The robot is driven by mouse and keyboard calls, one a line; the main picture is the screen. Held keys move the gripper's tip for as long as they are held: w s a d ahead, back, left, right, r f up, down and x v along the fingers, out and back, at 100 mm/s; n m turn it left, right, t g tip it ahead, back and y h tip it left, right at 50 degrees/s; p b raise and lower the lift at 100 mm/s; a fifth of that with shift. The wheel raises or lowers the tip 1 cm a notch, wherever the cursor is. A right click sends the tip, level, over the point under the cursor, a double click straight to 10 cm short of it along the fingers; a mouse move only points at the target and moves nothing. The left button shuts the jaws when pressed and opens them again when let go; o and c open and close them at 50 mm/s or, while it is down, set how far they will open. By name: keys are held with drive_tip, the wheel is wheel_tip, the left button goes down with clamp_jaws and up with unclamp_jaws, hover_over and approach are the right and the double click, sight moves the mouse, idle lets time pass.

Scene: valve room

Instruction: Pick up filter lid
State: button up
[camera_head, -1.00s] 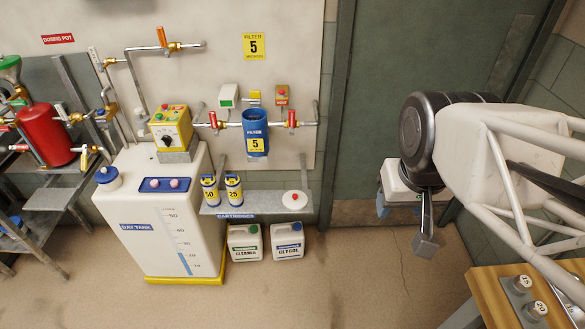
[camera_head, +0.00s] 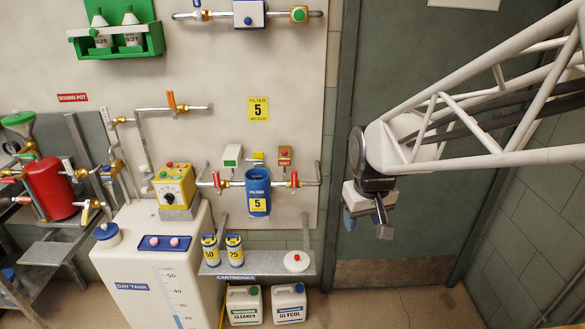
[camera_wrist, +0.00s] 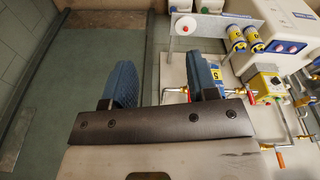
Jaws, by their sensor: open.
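The filter lid (camera_head: 296,261), a white disc with a red knob, lies at the right end of a grey wall shelf. It also shows near the top of the wrist view (camera_wrist: 186,27). The blue filter housing (camera_head: 257,190), labelled 5, stands open-topped on the pipe above the shelf. My gripper (camera_head: 365,214) hangs in front of the green door, right of the shelf and apart from the lid. Its blue-padded fingers (camera_wrist: 163,80) are spread with nothing between them. One finger partly hides the housing in the wrist view.
Two yellow-and-blue cartridges (camera_head: 234,250) stand at the left of the shelf (camera_head: 263,268). Cleaner (camera_head: 244,306) and glycol (camera_head: 289,303) jugs stand below. Red-handled valves (camera_head: 293,181) flank the housing. The white day tank (camera_head: 150,262) is further left. Space before the door is clear.

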drive_tip(key=w+a+f+n, duration=0.25)
drive_tip(key=w+f, duration=0.25)
drive_tip(key=w, duration=0.4)
drive_tip(key=n+g, duration=0.2)
drive_tip(key=n, duration=0.2)
hover_over(297, 256)
drive_tip(key=f, duration=3)
drive_tip(key=shift+s+d, duration=0.1)
drive_tip(key=shift+d, duration=0.1)
drive_tip(key=shift+a+f, duration=0.1)
drive_tip(key=shift+f, duration=0.25)
drive_tip(key=shift+f, duration=1.25)
drive_tip(key=shift+f, duration=0.15)
drive_tip(key=shift+f, duration=2.45)
